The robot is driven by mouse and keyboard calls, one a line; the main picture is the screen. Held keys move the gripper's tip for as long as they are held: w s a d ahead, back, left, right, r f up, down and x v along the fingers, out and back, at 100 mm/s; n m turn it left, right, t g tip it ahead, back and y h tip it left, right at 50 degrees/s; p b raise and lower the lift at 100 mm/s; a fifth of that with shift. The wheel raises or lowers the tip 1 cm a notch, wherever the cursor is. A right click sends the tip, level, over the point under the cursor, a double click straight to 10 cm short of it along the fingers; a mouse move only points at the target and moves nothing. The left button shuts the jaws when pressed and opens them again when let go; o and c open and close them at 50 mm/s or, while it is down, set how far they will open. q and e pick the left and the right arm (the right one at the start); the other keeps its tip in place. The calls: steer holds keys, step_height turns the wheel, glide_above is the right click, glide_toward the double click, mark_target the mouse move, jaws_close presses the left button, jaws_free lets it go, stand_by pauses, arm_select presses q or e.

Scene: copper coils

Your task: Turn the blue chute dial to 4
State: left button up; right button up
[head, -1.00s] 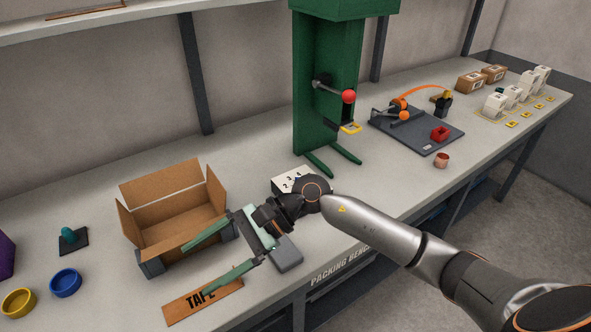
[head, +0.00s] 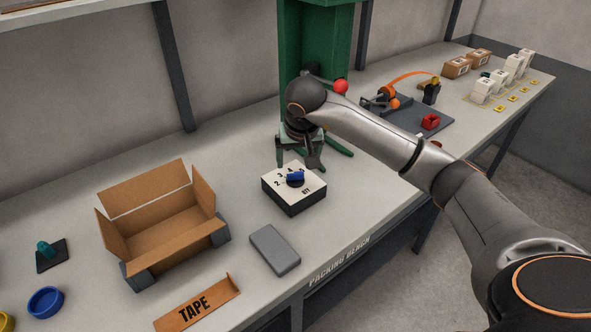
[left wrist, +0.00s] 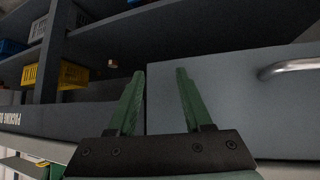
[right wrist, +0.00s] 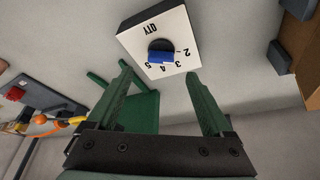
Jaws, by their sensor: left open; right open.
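The blue dial (head: 296,177) sits on a white-topped black box (head: 292,205) marked QTY, with the numbers 2, 3, 4 and 5 printed around it. The dial also shows in the right wrist view (right wrist: 160,56). I cannot tell for sure which number it points to. My right gripper (head: 297,157) is open and empty, just behind and above the box, with its fingers apart from the dial. In the right wrist view its fingertips (right wrist: 157,70) frame the box's numbered edge. My left gripper (left wrist: 155,72) is open and empty, out of the head view.
An open cardboard box (head: 175,230), a grey block (head: 274,250) and a TAPE sign (head: 197,305) lie left and in front of the dial box. A green press (head: 315,60) stands behind it. The left wrist faces a grey drawer front (left wrist: 240,100) and shelves under the bench.

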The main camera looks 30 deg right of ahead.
mark_target(295, 173)
steer(key=x, duration=0.6)
steer(key=shift+w+f, duration=0.1)
steer(key=shift+f, duration=0.1)
jaws_close()
stand_by(0.5)
